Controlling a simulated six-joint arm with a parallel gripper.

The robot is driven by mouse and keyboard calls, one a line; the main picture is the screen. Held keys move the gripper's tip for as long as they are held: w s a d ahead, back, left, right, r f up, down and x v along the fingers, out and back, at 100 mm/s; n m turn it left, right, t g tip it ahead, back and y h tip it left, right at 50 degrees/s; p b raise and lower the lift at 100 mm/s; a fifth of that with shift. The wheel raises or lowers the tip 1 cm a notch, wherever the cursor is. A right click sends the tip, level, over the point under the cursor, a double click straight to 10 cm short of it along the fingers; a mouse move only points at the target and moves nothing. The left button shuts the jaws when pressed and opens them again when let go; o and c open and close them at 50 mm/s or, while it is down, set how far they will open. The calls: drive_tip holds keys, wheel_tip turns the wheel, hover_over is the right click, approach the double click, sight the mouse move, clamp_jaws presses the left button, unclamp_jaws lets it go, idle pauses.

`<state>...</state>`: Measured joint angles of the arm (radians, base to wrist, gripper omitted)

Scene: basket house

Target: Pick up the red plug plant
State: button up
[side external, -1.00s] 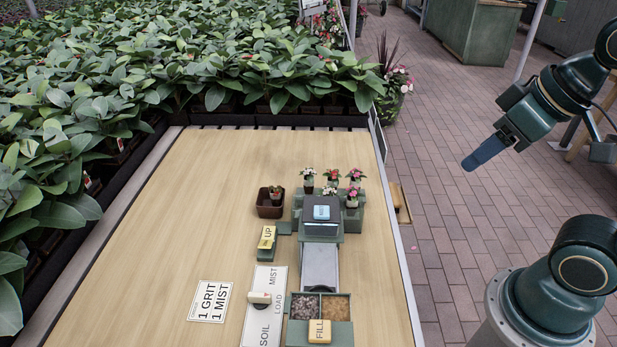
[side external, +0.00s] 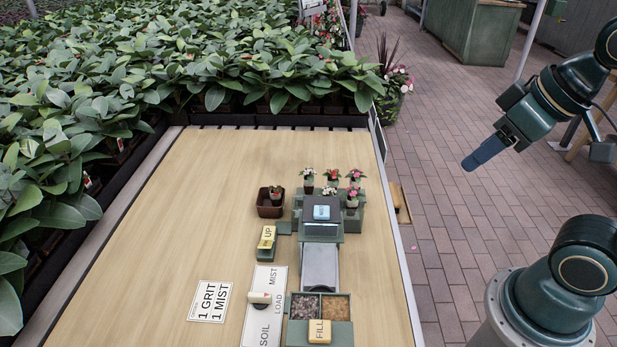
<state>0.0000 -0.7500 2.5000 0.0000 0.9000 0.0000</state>
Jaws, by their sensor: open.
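Several small plug plants stand in a green rack (side external: 361,218) on the wooden bench. The one with the reddest flowers (side external: 332,174) is in the back row, middle. Another small plant with reddish flowers (side external: 275,191) is in the brown square pot (side external: 266,211) left of the rack. My gripper (side external: 470,164), with blue fingers, is open and empty, raised well right of the bench, far from the plants.
A dark device with a blue button (side external: 321,212) and a grey chute (side external: 320,266) stand before the rack. A yellow UP block (side external: 267,237), a grit-and-soil tray (side external: 321,293), a FILL block (side external: 319,329) and a lever panel (side external: 264,325) are nearby.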

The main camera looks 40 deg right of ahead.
drive_tip(key=shift+w+r, duration=0.1)
drive_tip(key=shift+w, duration=0.05)
idle(0.5)
drive_tip(key=w+d+f+n+g, duration=0.1)
drive_tip(key=w+n+g, duration=0.1)
drive_tip(key=w, duration=0.8)
drive_tip(key=w+d+n+g, duration=0.1)
drive_tip(key=w+d+n, duration=0.1)
drive_tip(key=w, duration=0.9)
drive_tip(key=w+d+f+n+g, duration=0.1)
drive_tip(key=w+f, duration=0.3)
drive_tip(key=f, duration=0.2)
drive_tip(key=w+d+f+n, duration=0.2)
drive_tip(key=w+f, duration=0.3)
drive_tip(key=f, duration=0.1)
drive_tip(key=w+d+f+n+g, duration=0.1)
drive_tip(key=w+f, duration=0.4)
drive_tip(key=f, duration=0.1)
drive_tip(key=shift+w+d+g, duration=0.25)
drive_tip(key=shift+d+g, duration=0.05)
